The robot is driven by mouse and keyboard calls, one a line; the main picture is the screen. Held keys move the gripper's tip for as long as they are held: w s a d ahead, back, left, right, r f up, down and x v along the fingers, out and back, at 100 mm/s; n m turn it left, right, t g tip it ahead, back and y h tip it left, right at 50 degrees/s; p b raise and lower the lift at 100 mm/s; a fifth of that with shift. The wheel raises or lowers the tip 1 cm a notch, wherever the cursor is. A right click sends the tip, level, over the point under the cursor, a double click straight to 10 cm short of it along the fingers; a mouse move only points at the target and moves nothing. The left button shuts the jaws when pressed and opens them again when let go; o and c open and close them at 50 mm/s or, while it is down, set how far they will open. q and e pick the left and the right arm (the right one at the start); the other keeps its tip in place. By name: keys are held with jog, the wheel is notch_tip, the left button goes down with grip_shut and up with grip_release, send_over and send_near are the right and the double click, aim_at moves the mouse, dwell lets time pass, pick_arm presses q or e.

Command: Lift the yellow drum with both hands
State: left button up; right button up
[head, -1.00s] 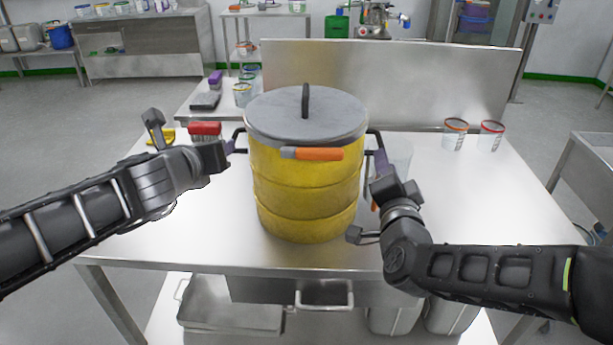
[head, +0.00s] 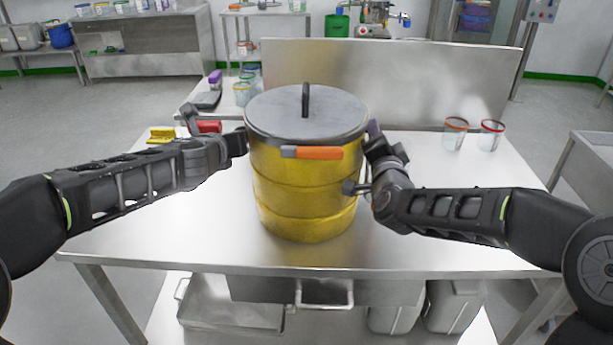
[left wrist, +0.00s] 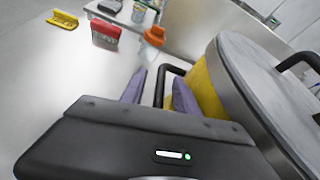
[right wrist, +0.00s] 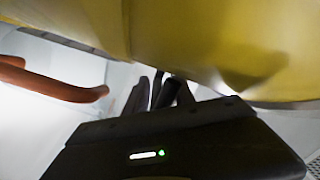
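The yellow drum (head: 305,195) stands upright on the steel table (head: 440,225), under a grey lid (head: 275,115) with a black top handle. It has a black side handle on each side. My left gripper (head: 238,142) is at its left side. In the left wrist view its purple fingers (left wrist: 158,88) are apart, with the black side handle (left wrist: 172,68) between them. My right gripper (head: 374,138) is at the drum's right side. In the right wrist view its dark fingers (right wrist: 160,95) straddle a black bar beside the drum wall (right wrist: 200,40); the contact is too dark to make out.
A red brush (head: 208,126) and a yellow item (head: 162,135) lie left of the drum. Two clear beakers (head: 454,134) (head: 491,136) stand at the right back. A steel back panel (head: 400,80) rises behind. An orange-red curved object (right wrist: 50,80) shows near my right gripper.

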pick_arm(q)
jog(key=shift+c, duration=0.3)
pick_arm(e)
jog(key=shift+c, duration=0.2)
pick_arm(q)
jog(key=c, duration=0.6)
pick_arm(e)
jog(key=c, duration=0.6)
pick_arm(q)
grip_shut()
pick_arm(e)
grip_shut()
pick_arm(q)
jog(key=shift+f, duration=0.15)
pick_arm(e)
jog(key=shift+f, duration=0.1)
pick_arm(q)
jog(key=shift+r, duration=0.3)
pick_arm(e)
jog(key=shift+r, duration=0.3)
